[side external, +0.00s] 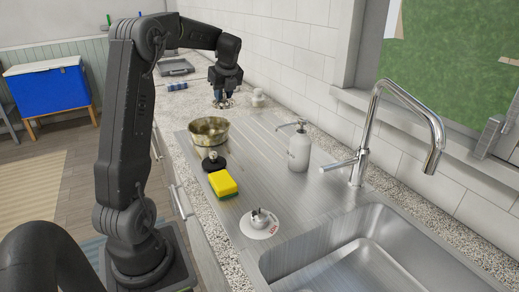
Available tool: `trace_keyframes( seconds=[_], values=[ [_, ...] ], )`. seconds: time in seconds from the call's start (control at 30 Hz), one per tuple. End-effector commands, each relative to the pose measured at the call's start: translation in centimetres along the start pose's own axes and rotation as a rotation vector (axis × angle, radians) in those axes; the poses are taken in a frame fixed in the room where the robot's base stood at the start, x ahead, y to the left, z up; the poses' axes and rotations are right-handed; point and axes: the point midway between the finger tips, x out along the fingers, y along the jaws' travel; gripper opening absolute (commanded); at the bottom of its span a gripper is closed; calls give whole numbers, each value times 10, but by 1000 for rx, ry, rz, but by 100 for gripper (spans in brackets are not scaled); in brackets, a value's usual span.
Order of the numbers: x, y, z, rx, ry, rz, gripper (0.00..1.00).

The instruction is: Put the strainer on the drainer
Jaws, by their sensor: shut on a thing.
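My gripper (224,91) points down over the speckled counter behind the sink unit, shut on a small metal strainer (223,103). The strainer is at or just above the counter top; I cannot tell whether it touches. The fingers partly hide it. The drainer (262,157) is the brushed steel board between the counter and the sink basin. It lies nearer the camera than my gripper.
On the drainer are a brassy bowl (208,130), a black-based brush (213,161), a yellow sponge (222,183), a white round item (260,222) and a soap dispenser (299,151). A tall faucet (362,150) stands at right. A white knobbed object (258,98) is close beside my gripper.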

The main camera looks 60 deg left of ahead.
Motion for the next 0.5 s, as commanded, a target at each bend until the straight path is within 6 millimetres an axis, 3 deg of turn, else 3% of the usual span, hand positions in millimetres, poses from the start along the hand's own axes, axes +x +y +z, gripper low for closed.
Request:
trace_keyframes(
  seconds=[0.1, 0.3, 0.5],
  values=[
    [26, 0, -11, 1, 3, 2, 2],
    [52, -3, -23, 2, 1, 0, 2],
    [66, -32, -47, 6, 2, -2, 2]
  ],
)
